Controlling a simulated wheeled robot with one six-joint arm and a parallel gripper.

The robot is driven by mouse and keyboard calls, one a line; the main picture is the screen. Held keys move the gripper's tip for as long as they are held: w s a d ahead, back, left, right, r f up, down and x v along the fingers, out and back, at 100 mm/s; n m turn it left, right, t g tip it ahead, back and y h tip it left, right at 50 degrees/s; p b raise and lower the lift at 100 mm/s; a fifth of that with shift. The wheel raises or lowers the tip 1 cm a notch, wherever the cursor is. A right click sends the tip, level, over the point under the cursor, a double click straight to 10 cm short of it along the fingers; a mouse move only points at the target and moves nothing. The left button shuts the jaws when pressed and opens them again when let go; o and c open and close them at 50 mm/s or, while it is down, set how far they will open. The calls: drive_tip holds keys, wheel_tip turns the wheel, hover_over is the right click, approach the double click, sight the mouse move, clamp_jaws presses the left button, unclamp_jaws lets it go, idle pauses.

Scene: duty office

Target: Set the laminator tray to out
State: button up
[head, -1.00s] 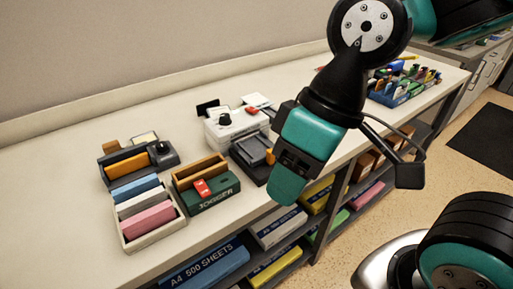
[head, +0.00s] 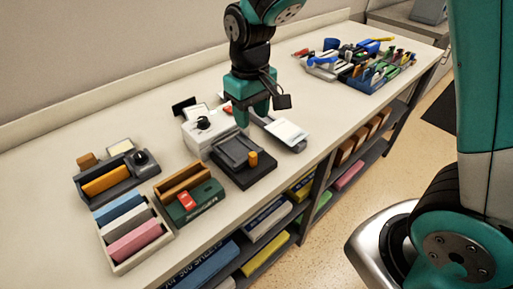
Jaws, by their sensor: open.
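My gripper (head: 252,114) is open and points down over the middle of the bench, with its fingers between a white machine and a grey flat part. The white box-shaped machine (head: 203,131) has a black knob on top and a black plate behind it; it may be the laminator, but no label is readable. The grey flat part (head: 283,131) carries a white sheet and sticks out to the right of my fingers. It may be the tray; my gripper hides its left end. I cannot tell whether the fingers touch anything.
A dark device with an orange knob (head: 243,160) stands just in front. A green jogger (head: 193,198), a tray of coloured blocks (head: 131,232) and a dark holder (head: 113,175) stand left. Blue organizers (head: 377,73) stand at the back right. Bare bench lies between.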

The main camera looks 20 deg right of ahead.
sight(252, 153)
wheel_tip(252, 153, down, 12)
drive_tip(key=shift+f+p, duration=0.1)
drive_tip(key=shift+p, duration=0.4)
drive_tip(key=shift+c, duration=0.4)
clamp_jaws()
